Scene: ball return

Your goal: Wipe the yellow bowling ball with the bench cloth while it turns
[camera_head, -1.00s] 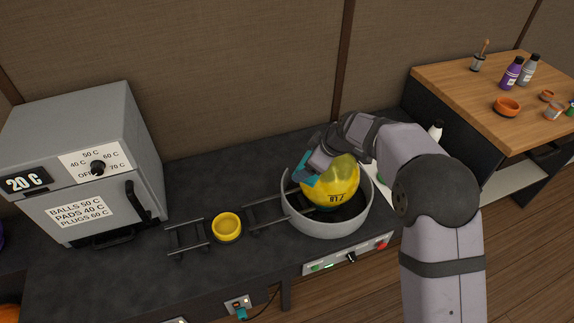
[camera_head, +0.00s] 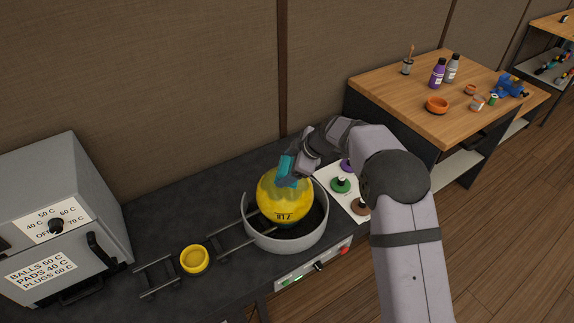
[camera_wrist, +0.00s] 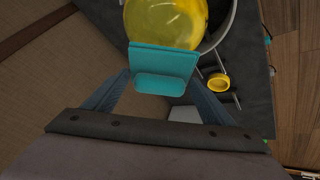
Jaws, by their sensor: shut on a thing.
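The yellow bowling ball (camera_head: 290,205) sits in the round grey bowl of the machine (camera_head: 318,233) on the dark bench. Dark markings show on its front, and its upper part looks hazy. My gripper (camera_head: 288,172) is at the top of the ball, at its back side. It is shut on the teal cloth (camera_head: 286,165), which is at the ball's upper surface. In the wrist view the cloth (camera_wrist: 163,68) hangs between the fingers and overlaps the edge of the ball (camera_wrist: 165,22). Whether it presses on the ball is hard to tell.
A yellow ring cup (camera_head: 194,259) and dark rails (camera_head: 232,240) lie left of the bowl. A grey oven (camera_head: 60,205) stands at far left. Coloured pads (camera_head: 341,185) lie on a white sheet behind my arm. A wooden table (camera_head: 400,90) with bottles is at right.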

